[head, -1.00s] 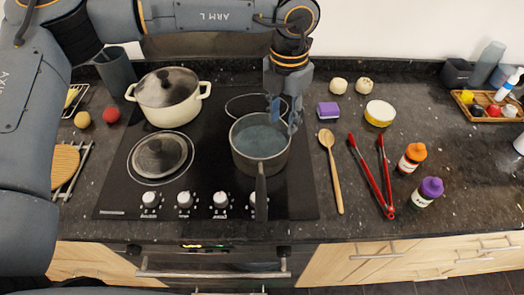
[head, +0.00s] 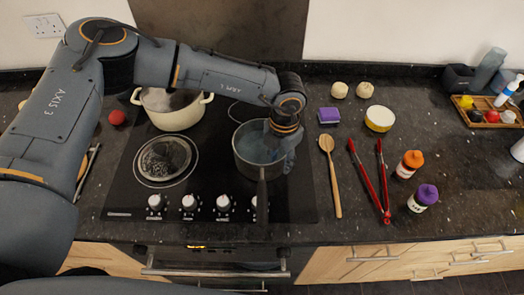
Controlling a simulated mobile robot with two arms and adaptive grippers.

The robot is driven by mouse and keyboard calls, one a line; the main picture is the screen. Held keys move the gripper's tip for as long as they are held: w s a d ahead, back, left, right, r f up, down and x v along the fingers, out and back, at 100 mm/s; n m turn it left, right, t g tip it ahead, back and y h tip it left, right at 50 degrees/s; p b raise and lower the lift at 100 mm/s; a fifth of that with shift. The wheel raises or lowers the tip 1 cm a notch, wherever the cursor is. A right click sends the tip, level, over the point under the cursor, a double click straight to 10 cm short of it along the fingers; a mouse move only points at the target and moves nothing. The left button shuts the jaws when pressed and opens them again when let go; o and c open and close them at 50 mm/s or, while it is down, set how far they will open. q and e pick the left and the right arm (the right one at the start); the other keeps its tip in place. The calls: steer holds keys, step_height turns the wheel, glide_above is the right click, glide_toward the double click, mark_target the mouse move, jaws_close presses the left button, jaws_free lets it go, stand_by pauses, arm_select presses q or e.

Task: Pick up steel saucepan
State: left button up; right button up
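The steel saucepan (head: 246,158) stands on the right part of the black hob, its dark handle (head: 262,197) pointing to the front edge. Its inside looks bluish grey. My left gripper (head: 284,152) is over and at the right rim of the pan, pointing down. The wrist hides part of the fingers, so I cannot tell whether they are closed on the rim. My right gripper is not in view.
A cream pot (head: 172,112) stands on the hob behind a lid-like round item (head: 165,160). A wooden spoon (head: 331,170), red tongs (head: 372,180), a purple sponge (head: 328,116) and two bottles lie or stand to the right. Knobs line the hob's front.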

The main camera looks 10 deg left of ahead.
arm_select(q)
steer(key=shift+w+f, duration=0.1)
steer(key=shift+f, duration=0.9)
jaws_close()
steer(key=shift+r, duration=0.15)
steer(key=shift+r, duration=0.1)
